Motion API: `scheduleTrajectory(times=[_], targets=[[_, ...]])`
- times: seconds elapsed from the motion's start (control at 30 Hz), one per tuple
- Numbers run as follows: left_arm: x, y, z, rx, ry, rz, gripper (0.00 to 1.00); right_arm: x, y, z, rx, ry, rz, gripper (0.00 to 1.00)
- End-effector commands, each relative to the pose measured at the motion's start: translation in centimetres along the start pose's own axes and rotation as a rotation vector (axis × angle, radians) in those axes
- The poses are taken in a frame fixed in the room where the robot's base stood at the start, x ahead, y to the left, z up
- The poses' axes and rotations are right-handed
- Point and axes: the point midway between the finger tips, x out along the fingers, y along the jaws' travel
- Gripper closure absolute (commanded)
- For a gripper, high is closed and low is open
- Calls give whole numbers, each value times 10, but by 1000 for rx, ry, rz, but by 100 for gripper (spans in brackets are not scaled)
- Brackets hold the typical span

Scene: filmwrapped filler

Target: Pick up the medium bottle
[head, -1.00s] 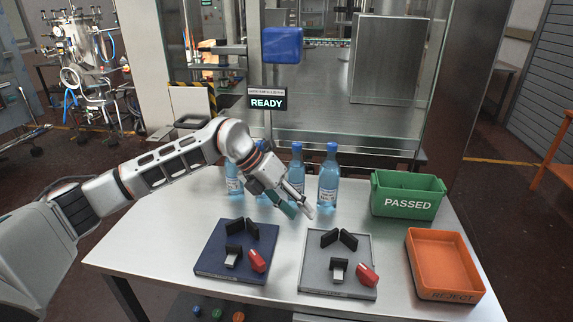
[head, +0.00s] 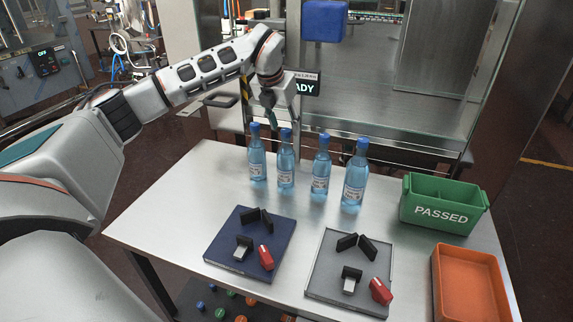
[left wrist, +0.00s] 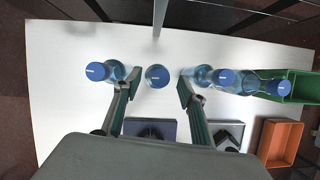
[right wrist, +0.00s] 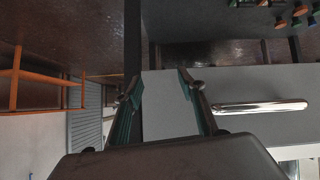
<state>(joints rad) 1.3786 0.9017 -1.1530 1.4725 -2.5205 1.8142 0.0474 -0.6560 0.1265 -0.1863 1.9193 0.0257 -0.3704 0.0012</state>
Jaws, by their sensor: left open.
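Several blue bottles with blue caps stand upright in a row on the table; they look alike in the head view, and I cannot tell which is the medium one. They are a leftmost bottle (head: 257,165), a second (head: 286,168), a third (head: 320,172) and a rightmost (head: 354,182). My left gripper (head: 273,118) is above the left part of the row, pointing down. In the left wrist view its fingers (left wrist: 157,92) are spread, with one bottle's cap (left wrist: 158,76) between them from above. My right gripper (right wrist: 163,88) is spread and empty, away from the bottles.
On the table (head: 180,215) are a blue fixture plate (head: 225,255) and a grey one (head: 322,275), each with black blocks and a red part. A green PASSED bin (head: 440,215) and orange REJECT tray (head: 470,285) are at right. A glass-fronted machine stands behind.

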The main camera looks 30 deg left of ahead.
Motion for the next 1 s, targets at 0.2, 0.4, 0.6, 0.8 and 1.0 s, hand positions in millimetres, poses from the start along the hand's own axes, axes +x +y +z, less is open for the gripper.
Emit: scheduleTrajectory(times=[0.2,0.4,0.6,0.8,1.0], targets=[[26,-1,-2,0,1,-1,59,-2,6,2,3,-12,10,60],[30,-1,-2,0,0,-1,59,-2,7,2,8,-13,16,60],[30,-1,-2,0,0,-1,87,-2,7,2,9,-12,17,60],[29,-1,-1,0,-2,-1,100,-1,7,1,9,-11,16,60],[28,-1,-1,0,-3,-1,100,-2,6,2,5,-11,12,60]])
